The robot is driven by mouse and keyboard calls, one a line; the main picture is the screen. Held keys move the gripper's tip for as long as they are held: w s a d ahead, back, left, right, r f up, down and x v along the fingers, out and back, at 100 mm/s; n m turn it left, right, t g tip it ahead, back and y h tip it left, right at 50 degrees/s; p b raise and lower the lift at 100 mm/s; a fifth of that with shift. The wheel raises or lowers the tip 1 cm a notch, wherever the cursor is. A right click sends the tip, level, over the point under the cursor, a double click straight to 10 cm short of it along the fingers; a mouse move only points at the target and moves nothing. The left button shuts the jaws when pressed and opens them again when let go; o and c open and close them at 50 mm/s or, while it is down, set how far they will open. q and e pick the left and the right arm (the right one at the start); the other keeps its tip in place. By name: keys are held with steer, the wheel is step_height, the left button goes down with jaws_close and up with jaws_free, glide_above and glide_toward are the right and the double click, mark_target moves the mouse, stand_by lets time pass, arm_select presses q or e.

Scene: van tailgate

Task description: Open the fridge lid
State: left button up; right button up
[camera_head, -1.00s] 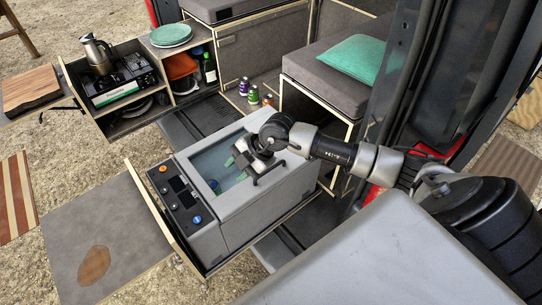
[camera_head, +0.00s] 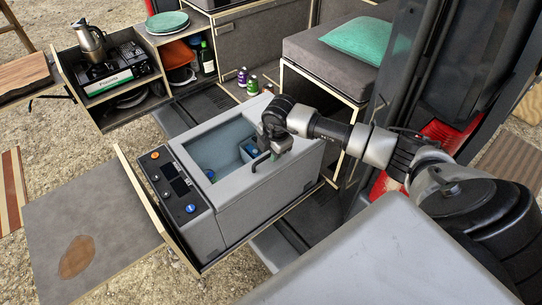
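The grey fridge (camera_head: 263,205) stands in a pull-out drawer in the middle of the view. Its lid (camera_head: 222,125) lies flat, level with the top, around a teal see-through area with blue items (camera_head: 250,149) visible below. A dark bar handle (camera_head: 258,163) sits on the right part of the top. My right gripper (camera_head: 281,147) is just above the top, behind and right of the handle. Its wrist hides part of the lid, and its fingertips are too small to read. I cannot tell whether it touches the handle. My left gripper is not in view.
A control panel (camera_head: 170,182) runs along the fridge's left side. The kitchen drawer (camera_head: 118,88) with stove and coffee pot stands behind left. A cushioned bench (camera_head: 322,62) stands behind right.

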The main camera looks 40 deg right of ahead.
steer(key=shift+w+f, duration=0.1)
steer(key=shift+f, duration=0.35)
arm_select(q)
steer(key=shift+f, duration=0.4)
arm_select(e)
jaws_close()
steer(key=shift+w, duration=0.1)
